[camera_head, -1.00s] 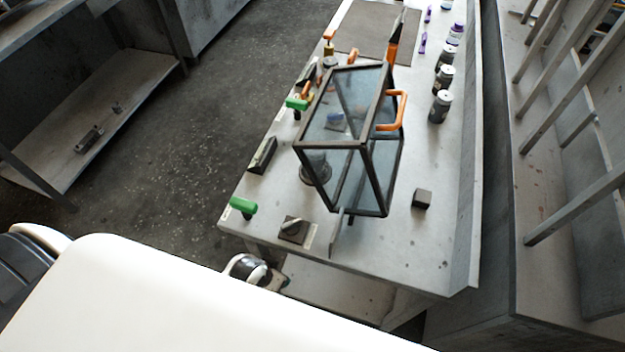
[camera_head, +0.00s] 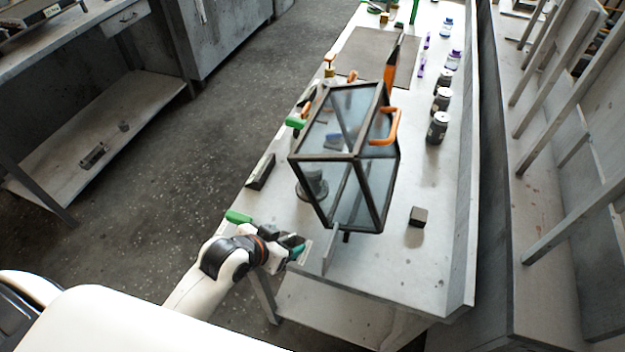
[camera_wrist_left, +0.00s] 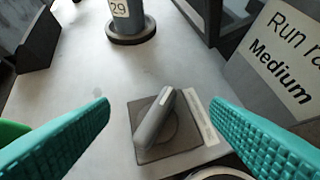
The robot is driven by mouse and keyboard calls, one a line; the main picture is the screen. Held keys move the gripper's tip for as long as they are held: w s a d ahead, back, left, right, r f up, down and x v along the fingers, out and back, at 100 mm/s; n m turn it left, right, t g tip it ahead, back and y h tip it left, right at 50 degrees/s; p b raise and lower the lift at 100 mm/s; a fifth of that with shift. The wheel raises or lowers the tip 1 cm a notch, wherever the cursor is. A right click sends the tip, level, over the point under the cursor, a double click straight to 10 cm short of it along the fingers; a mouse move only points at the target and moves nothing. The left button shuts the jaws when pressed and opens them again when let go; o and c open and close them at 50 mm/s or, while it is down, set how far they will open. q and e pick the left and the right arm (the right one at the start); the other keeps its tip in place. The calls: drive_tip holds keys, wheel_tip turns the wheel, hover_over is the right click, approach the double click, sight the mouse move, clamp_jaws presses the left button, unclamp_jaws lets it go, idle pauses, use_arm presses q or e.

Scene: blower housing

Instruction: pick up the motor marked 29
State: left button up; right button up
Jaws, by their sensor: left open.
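The motor marked 29 (camera_wrist_left: 130,14) is a blue-grey cylinder with a pale label, at the top of the left wrist view. It stands upright on a dark round base, and its top is cut off there. In the head view a dark round thing (camera_head: 312,187) by the near left side of the glass case looks like it. My left gripper (camera_wrist_left: 160,108) is open and empty, its teal fingers short of the motor. In the head view the left gripper (camera_head: 297,246) is over the table's near edge. The right gripper is not in view.
A square plate with a grey knob (camera_wrist_left: 166,124) lies between and beyond the fingers. A sign reading "Medium" (camera_wrist_left: 278,62) stands at the right. The framed glass case (camera_head: 335,160) fills the table's middle. A small dark block (camera_head: 418,217) is right of it.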

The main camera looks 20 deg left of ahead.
use_arm(q)
drive_tip(key=w+r+t, duration=0.1)
drive_tip(key=w, duration=0.2)
drive_tip(key=w+a+r+t+h, duration=0.1)
drive_tip(key=w, duration=0.3)
drive_tip(key=w+r+t, duration=0.1)
drive_tip(key=w+t, duration=0.1)
drive_tip(key=w, duration=0.1)
drive_tip(key=shift+w+a+r+h, duration=0.1)
drive_tip(key=shift+w+a+h, duration=0.05)
drive_tip(key=shift+a+h, duration=0.15)
drive_tip(key=x, duration=0.5)
drive_tip(key=shift+w, duration=0.2)
drive_tip(key=shift+r+p+x, duration=0.2)
drive_tip(key=shift+p+x, duration=0.4)
drive_tip(key=shift+x, duration=2.5)
drive_tip(key=shift+w+a, duration=0.15)
drive_tip(key=shift+a, duration=0.05)
drive_tip(key=shift+r, duration=0.1)
drive_tip(key=c, duration=1.3)
